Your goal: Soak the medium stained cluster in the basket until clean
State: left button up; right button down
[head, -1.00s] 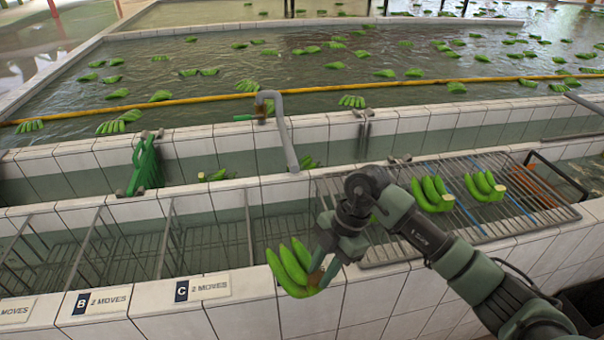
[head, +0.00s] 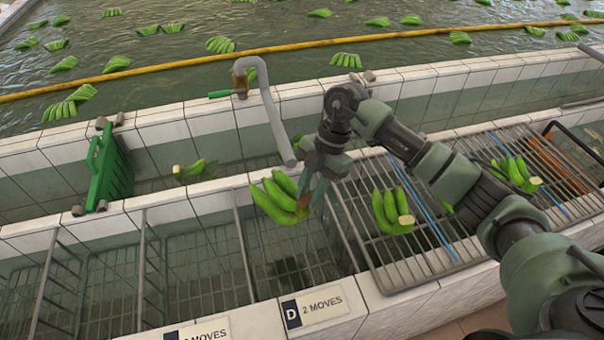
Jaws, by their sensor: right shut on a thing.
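My right gripper (head: 318,180) is shut on a green banana cluster (head: 278,198), held by its brownish stem end. The held cluster hangs over the water-filled trough, above the compartment behind the D label. A wire basket (head: 200,262) shows under the water in the trough, with its bars rising to the rim. From this angle I cannot tell whether the held cluster is above the basket's opening or its edge. My left gripper is not in view.
A floating cluster (head: 195,171) sits behind the trough wall.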

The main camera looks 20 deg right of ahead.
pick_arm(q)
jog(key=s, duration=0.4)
pick_arm(e)
jog(key=shift+s+f, duration=0.15)
jog(key=shift+f, duration=0.2)
notch_tip(320, 180, down, 6)
jog(key=b, duration=0.4)
jog(key=shift+r, duration=0.15)
pick_arm(q)
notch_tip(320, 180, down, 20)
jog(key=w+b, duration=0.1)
jog(key=b, duration=1.5)
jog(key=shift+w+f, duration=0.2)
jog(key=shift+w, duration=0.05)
pick_arm(e)
notch_tip(320, 180, down, 19)
pick_arm(q)
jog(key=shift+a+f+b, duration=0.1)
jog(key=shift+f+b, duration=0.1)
jog(key=shift+b, duration=0.15)
pick_arm(e)
jog(key=shift+f, duration=0.55)
dwell(2.0)
